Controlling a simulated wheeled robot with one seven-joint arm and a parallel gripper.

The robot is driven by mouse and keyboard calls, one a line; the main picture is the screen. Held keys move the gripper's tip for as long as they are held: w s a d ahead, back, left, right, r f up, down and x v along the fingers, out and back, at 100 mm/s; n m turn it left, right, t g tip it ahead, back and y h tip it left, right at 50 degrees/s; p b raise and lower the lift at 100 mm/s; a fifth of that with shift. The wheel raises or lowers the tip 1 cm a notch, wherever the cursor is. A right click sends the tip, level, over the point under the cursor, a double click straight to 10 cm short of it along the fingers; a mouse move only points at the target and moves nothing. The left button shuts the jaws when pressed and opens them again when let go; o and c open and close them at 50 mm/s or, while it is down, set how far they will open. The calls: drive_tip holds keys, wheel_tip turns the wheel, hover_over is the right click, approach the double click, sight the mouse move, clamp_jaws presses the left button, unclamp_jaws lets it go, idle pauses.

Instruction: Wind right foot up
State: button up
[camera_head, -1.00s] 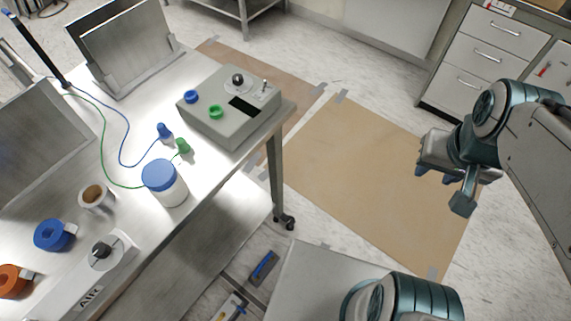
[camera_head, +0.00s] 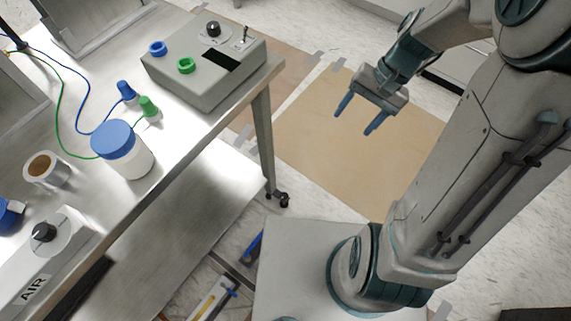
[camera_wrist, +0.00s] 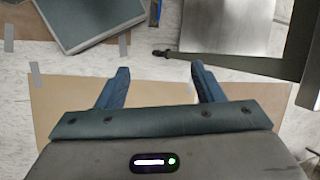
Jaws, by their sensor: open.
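A metal bench (camera_head: 180,165) fills the left of the head view. Its near right leg (camera_head: 263,140) ends at the floor in a dark foot (camera_head: 283,200) that looks like a caster. The foot also shows in the wrist view as a small dark shape (camera_wrist: 160,53) at the end of a leg, beyond the fingertips. My gripper (camera_head: 353,124) hangs over the brown floor sheet, to the right of the leg and above the foot in the picture. Its two blue fingers are spread, with nothing between them, as the wrist view also shows (camera_wrist: 160,68). Fine details of the foot are too small to tell.
A grey control box (camera_head: 205,70) stands on the bench near its right corner, with a lidded white jar (camera_head: 130,160) and blue and green plugs nearby. A lower shelf (camera_head: 190,225) runs beneath. The taped brown sheet (camera_head: 310,140) on the floor is clear.

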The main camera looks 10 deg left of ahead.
drive_tip(key=w+a+f+m+g+y+b, duration=0.1)
drive_tip(key=w+f+m+y+b, duration=0.2)
drive_tip(key=f, duration=0.7)
drive_tip(key=w+a+f+g+y+b, duration=0.1)
drive_tip(key=w+f+y+b, duration=0.1)
drive_tip(key=f+b, duration=0.5)
drive_tip(key=m+t+y+b, duration=0.8)
drive_tip(key=m+t+b, duration=0.2)
drive_tip(key=m+b, duration=0.6)
approach(288, 199)
drive_tip(key=shift+n, duration=0.3)
drive_tip(key=b+x, duration=0.4)
drive_tip(key=x, duration=0.8)
drive_tip(key=shift+w+a+f, duration=0.1)
drive_tip(key=shift+w+a, duration=0.05)
drive_tip(key=shift+w, duration=0.05)
drive_tip(key=c, duration=1)
